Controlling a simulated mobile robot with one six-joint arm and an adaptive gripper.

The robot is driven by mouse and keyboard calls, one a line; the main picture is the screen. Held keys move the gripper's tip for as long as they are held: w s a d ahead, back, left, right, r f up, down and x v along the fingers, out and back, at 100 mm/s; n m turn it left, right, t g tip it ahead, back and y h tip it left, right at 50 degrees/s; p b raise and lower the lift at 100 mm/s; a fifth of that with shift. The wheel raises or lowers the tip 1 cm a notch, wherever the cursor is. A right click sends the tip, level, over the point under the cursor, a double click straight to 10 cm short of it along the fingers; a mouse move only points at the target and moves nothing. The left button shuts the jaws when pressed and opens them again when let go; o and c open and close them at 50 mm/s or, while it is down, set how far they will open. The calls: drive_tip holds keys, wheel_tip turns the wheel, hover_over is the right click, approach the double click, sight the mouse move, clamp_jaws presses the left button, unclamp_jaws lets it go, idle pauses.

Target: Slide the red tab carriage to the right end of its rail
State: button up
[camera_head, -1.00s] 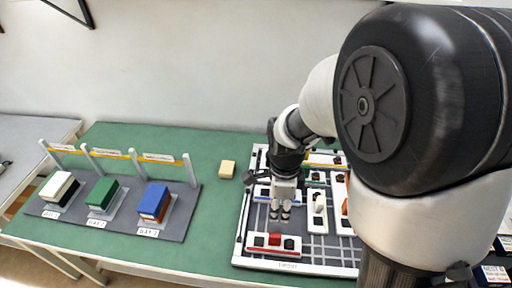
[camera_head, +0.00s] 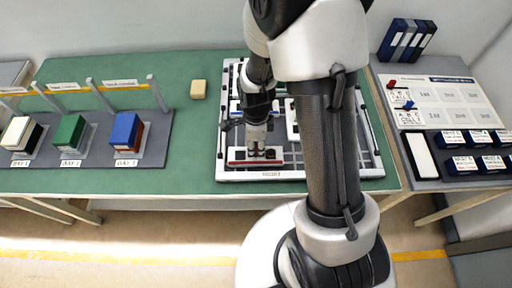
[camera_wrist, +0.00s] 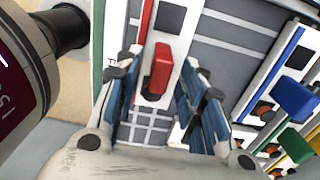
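The red tab carriage (camera_wrist: 160,72) stands on a white rail plate with a red edge (camera_wrist: 143,22) in the wrist view. In the head view this rail (camera_head: 238,158) lies along the front of the board, and my gripper hides most of the tab. My gripper (camera_head: 257,153) points down over the rail. In the wrist view its two blue-padded fingers (camera_wrist: 160,95) are apart, one on each side of the red tab. A gap shows between the tab and each finger. I cannot tell how deep the fingertips reach beside it.
The blue tab (camera_wrist: 294,98) and green tab (camera_wrist: 295,144) sit on neighbouring rails. The white-framed board (camera_head: 222,150) rests on the green table (camera_head: 190,120). A tan block (camera_head: 198,89) lies left of the board. Three coloured boxes stand on a grey stand (camera_head: 160,150) farther left.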

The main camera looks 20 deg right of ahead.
drive_tip(key=shift+f, duration=0.6)
drive_tip(key=shift+c, duration=0.6)
clamp_jaws()
